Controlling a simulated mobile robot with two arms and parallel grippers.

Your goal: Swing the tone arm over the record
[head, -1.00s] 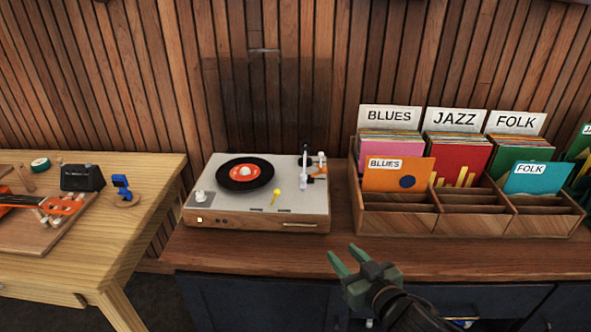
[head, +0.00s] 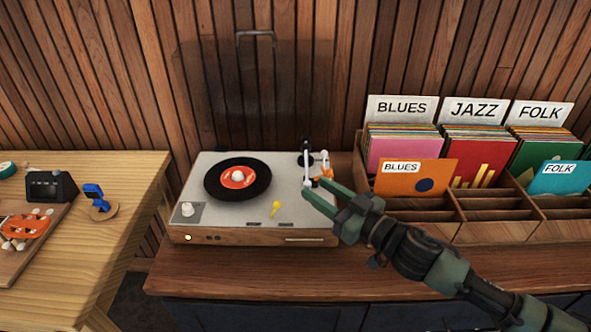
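The record player (head: 225,215) has a grey top and wooden front, and stands on the wooden counter. A black record (head: 215,183) with a red-orange label lies on it. The white tone arm (head: 307,165) is right of the record, running front to back and clear of it. My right gripper (head: 313,185) reaches in from the lower right. Its two green fingers are apart, with their tips at the front end of the tone arm. I cannot tell whether they touch it. My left gripper is not in view.
A white upright piece (head: 325,162) and an orange part (head: 323,174) stand just right of the tone arm. A wooden record crate (head: 480,230) is close on the right. A workbench (head: 110,205) is on the left.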

